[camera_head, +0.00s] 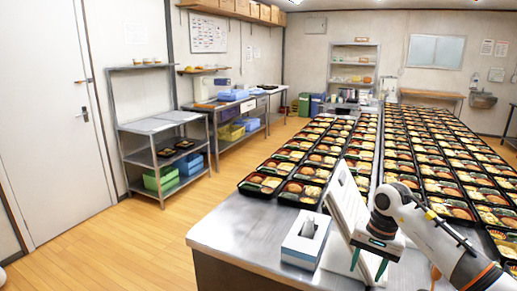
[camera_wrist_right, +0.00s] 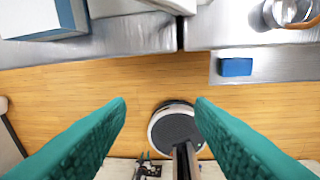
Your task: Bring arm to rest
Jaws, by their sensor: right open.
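My right arm comes in from the lower right of the head view. Its gripper (camera_head: 368,265) points down over the near edge of the steel table (camera_head: 235,232), beside a white upright panel (camera_head: 346,205). In the right wrist view the two teal fingers of my right gripper (camera_wrist_right: 161,103) stand wide apart. Nothing is between them but a view of the wooden floor and my round base far below. The gripper is open and empty. My left gripper does not show in either view.
Rows of filled bento trays (camera_head: 262,184) cover the table behind. In the right wrist view a blue block (camera_wrist_right: 236,67) lies on a metal surface. Free floor (camera_head: 150,240) lies to the left.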

